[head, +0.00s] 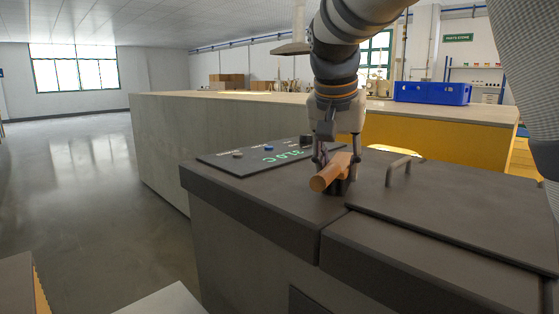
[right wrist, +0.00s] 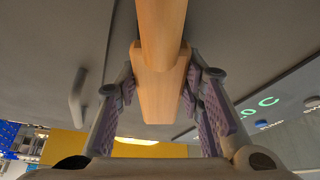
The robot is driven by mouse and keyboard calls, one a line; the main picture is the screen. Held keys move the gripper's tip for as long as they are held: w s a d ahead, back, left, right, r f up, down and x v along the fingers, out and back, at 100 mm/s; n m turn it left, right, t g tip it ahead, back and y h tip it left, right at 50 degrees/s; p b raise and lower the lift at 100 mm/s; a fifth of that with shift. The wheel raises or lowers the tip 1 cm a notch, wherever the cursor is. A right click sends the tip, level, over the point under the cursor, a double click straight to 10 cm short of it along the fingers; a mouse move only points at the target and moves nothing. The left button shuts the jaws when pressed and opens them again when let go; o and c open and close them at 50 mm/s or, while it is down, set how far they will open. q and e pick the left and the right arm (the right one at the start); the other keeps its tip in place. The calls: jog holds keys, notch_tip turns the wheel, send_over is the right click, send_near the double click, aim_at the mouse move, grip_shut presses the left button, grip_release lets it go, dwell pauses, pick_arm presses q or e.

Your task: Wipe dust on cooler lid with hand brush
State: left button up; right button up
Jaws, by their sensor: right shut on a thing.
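The hand brush (head: 328,174) has a light wooden handle and a dark underside. My right gripper (head: 337,170) is shut on it, with one finger on each side, and its round handle end points to the front left. The wrist view shows the wooden brush (right wrist: 160,70) between the finger pads. The brush is low over the dark cooler top, near the seam left of the cooler lid (head: 455,205); I cannot tell whether it touches. The lid is dark grey with a bar handle (head: 398,168). I cannot make out dust on it. My left gripper is out of view.
A control panel (head: 250,158) with green digits and knobs lies left of the brush. Behind is a long counter (head: 200,112) with a blue crate (head: 433,93) and cardboard boxes (head: 226,81). Open floor (head: 90,190) lies at the left.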

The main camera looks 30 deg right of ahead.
jog(key=w, duration=0.1)
jog(key=w+a, duration=0.1)
jog(key=w, duration=0.1)
jog(key=shift+w+f+b, duration=0.15)
jog(key=shift+b, duration=0.2)
jog(key=shift+w+a, duration=0.1)
jog(key=shift+w, duration=0.2)
jog(key=shift+s+r, duration=0.2)
jog(key=shift+r, duration=0.15)
jog(key=shift+s+d+f+p, duration=0.1)
jog(key=shift+s+d+p, duration=0.15)
jog(key=shift+s, duration=0.65)
jog(key=shift+s+d+p, duration=0.1)
jog(key=shift+s+d, duration=0.25)
jog(key=shift+s, duration=0.55)
jog(key=shift+r, duration=3)
